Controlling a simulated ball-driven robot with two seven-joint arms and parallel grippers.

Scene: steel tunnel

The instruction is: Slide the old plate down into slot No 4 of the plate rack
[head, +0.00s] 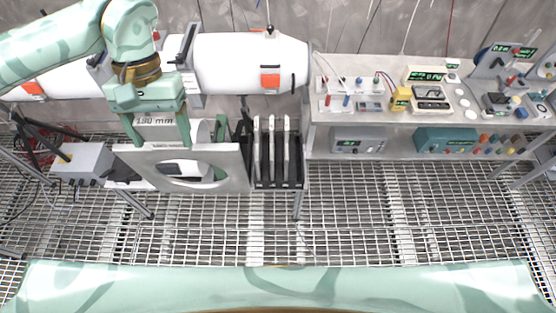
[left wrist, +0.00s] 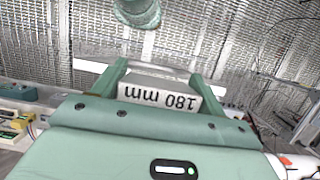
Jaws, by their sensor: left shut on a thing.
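My left gripper (head: 159,138) is shut on a pale piece marked "180 mm", which also shows between the fingers in the left wrist view (left wrist: 160,96). Below it in the head view is the old plate (head: 228,165), a flat grey plate with a large round hole, apparently one with the marked piece. The plate rack (head: 279,184) is just right of the plate, dark, with several upright pale bars or plates. I cannot read its slot numbers or tell which slot is No 4. The plate appears beside the rack, not in it. My right gripper is out of view.
A white horizontal tube (head: 235,62) with orange patches runs behind the rack. A bench (head: 322,147) with instruments stands to the right. A grey box (head: 82,160) on a stand is at the left. The grating floor (head: 365,220) in front is clear.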

